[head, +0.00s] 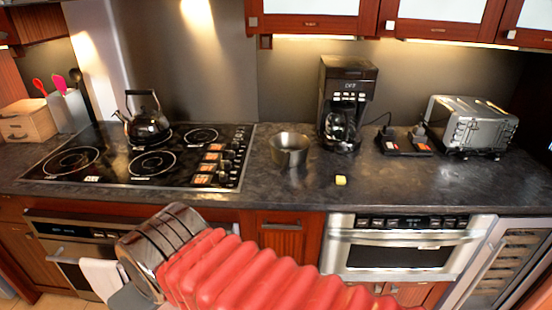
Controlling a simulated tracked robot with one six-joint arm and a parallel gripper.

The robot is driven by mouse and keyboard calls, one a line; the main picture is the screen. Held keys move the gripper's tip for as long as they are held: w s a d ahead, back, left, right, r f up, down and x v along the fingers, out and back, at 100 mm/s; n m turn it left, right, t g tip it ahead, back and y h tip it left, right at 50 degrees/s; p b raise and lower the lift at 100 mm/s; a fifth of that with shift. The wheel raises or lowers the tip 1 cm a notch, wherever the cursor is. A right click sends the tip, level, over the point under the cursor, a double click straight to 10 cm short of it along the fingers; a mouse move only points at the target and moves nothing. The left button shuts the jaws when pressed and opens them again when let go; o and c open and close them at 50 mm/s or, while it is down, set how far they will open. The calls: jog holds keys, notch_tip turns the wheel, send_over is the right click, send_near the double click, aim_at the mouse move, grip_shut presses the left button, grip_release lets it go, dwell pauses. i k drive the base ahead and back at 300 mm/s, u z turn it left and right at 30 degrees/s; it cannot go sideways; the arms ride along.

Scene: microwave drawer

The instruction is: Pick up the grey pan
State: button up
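The grey pan (289,150), a round metal vessel with an open top, stands upright on the dark countertop, to the right of the stove and left of the coffee maker. Nothing touches it. My arm, with its red ribbed sleeve and dark end section, crosses the lower part of the head view, in front of and below the counter edge. My gripper's fingers do not show, so I cannot see whether they are open or hold anything.
A black stovetop (142,155) with a dark kettle (147,125) is left of the pan. A coffee maker (346,95), a small yellow block (341,180) and a toaster (474,122) are to the right. Bare countertop (300,188) lies before the pan.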

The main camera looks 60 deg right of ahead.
aim_at(288, 150)
jog(key=z, duration=0.05)
jog(key=i, duration=1)
jog(key=u, duration=0.05)
